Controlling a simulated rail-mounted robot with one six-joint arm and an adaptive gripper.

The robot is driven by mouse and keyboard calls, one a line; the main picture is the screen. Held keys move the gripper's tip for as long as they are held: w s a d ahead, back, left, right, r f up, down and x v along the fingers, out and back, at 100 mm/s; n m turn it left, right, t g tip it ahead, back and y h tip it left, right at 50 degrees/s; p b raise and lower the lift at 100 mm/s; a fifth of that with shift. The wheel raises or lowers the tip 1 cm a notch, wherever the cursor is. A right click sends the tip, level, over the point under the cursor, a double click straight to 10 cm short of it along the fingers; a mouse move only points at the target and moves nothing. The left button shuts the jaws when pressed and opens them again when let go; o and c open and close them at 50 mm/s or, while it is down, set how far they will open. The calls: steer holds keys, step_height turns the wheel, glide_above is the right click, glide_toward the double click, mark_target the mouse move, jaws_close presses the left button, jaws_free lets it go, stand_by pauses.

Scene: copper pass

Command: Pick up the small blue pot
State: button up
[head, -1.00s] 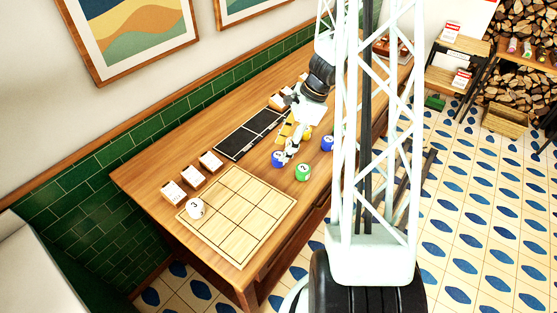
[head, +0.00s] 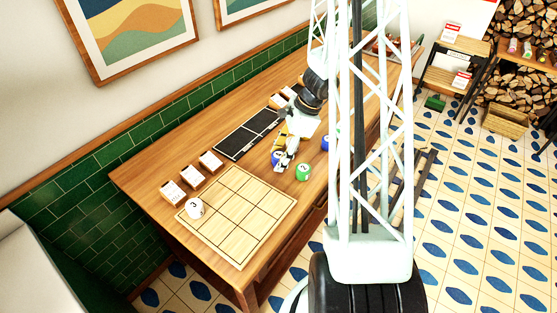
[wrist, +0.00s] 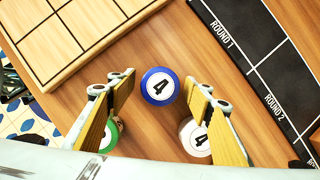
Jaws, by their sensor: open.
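A blue pot (wrist: 160,86) with a black 4 on a white disc stands on the wooden table in the wrist view, centred just beyond my open fingers. In the head view this blue pot (head: 276,157) is partly hidden by my gripper (head: 284,165). My gripper is open and empty, its fingertips to either side of the pot's near edge in the wrist view; I cannot tell their height above the table. A second blue pot (head: 325,143) stands farther back and right in the head view, partly covered by my column.
A green pot (head: 303,172) stands close by on the right. A white pot (wrist: 195,137) marked 4 is near the right finger. The gridded board (head: 237,215) holds another white pot (head: 195,208). A black round strip (head: 250,133) and small card boxes (head: 191,176) line the wall side.

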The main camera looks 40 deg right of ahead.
mark_target(279, 155)
stand_by(0.4)
steer(key=c, duration=1)
steer(key=shift+r, duration=0.2)
steer(key=shift+r+p, duration=0.75)
steer(key=shift+r, duration=4.05)
